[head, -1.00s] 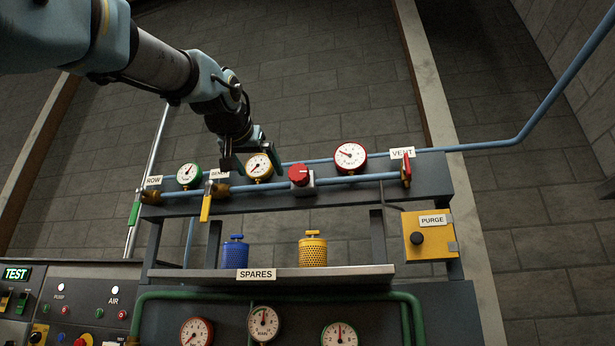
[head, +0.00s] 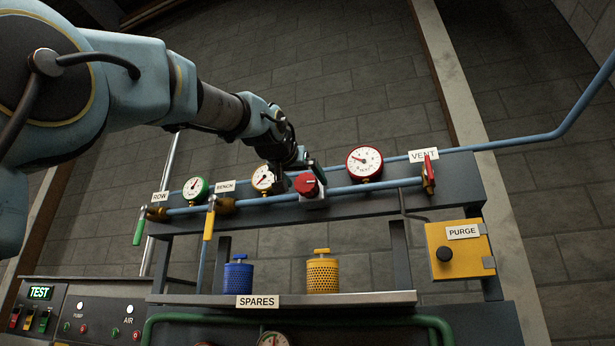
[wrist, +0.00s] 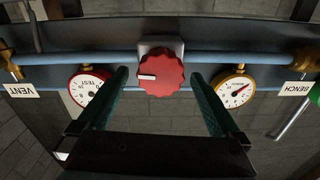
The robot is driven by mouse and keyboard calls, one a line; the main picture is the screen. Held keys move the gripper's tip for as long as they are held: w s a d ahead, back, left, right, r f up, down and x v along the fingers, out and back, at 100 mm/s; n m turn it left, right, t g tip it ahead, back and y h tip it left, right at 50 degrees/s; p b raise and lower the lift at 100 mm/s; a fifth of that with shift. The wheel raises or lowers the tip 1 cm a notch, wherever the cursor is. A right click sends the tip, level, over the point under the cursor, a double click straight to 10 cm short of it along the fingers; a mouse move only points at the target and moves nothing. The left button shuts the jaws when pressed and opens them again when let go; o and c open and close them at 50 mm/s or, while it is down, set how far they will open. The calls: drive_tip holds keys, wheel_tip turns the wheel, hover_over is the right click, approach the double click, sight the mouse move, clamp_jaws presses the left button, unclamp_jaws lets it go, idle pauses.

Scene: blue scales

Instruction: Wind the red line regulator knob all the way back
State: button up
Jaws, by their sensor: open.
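The red regulator knob (head: 306,184) sits on a grey block on the blue pipe of the upper rail. In the wrist view the red knob (wrist: 161,72) has a fluted edge and a white mark pointing to the left. My gripper (wrist: 163,82) is open, its two green-faced fingers pointing at the knob with one on each side. The knob lies just beyond the fingertips, and I see no contact. In the head view my gripper (head: 295,176) is close behind and left of the knob, its fingers partly hidden.
A red-rimmed gauge (head: 364,162) stands right of the knob and a yellow-rimmed gauge (head: 264,178) left. A red vent handle (head: 429,174) is at the rail's right end. Green (head: 139,228) and yellow (head: 208,222) levers hang left. Blue (head: 238,275) and yellow (head: 322,272) canisters stand on the spares shelf below.

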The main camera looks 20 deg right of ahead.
drive_tip(key=shift+p+x, duration=0.4)
drive_tip(key=shift+x, duration=1)
drive_tip(key=shift+c, duration=0.2)
drive_tip(key=c, duration=1.3)
drive_tip(key=shift+a+f+n+b, duration=0.15)
drive_tip(key=shift+n+b, duration=0.35)
drive_tip(key=shift+n, duration=1.1)
drive_tip(key=o, duration=1.3)
drive_tip(key=shift+o, duration=0.2)
drive_tip(key=b+v, duration=0.5)
drive_tip(key=v, duration=0.5)
drive_tip(key=shift+s+a, duration=0.25)
